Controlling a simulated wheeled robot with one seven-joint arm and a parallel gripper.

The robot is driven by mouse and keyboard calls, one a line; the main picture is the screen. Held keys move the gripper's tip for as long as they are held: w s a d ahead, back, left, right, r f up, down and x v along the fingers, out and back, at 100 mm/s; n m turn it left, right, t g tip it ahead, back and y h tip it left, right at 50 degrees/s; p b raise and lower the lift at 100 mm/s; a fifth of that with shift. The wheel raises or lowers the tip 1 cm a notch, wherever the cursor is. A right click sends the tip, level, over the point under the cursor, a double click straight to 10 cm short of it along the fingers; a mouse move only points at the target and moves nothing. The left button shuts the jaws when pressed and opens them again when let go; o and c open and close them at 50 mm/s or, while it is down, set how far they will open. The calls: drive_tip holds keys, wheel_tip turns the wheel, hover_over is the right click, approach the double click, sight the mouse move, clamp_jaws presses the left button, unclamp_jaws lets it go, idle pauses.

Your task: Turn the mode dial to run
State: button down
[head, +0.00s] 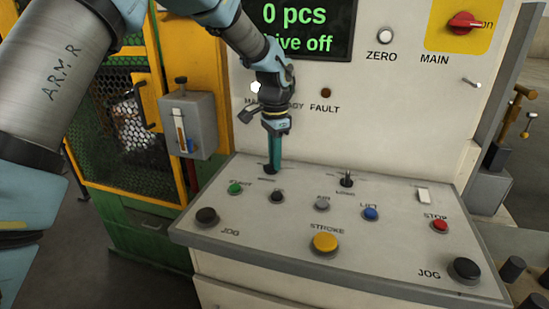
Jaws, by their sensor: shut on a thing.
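My gripper (273,155) points down at the upper left of the sloped control panel (285,240). Its fingers are shut on a small dark dial (270,169), taken to be the mode dial, which shows only in part beneath the fingertips. The dial's pointer direction and the labels around it are hidden or too small to read.
A second black knob (347,180) stands to the right. Near my gripper are a green button (236,188) and a black button (277,196). A yellow stroke button (325,243), blue lift button (371,213) and red stop button (440,226) sit lower. A grey box (189,125) juts out at left.

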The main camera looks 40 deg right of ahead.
drive_tip(key=c, duration=0.9)
unclamp_jaws()
drive_tip(key=shift+o, duration=0.2)
wheel_tip(320, 180, up, 11)
drive_tip(key=b, duration=0.2)
drive_tip(key=shift+f, duration=0.1)
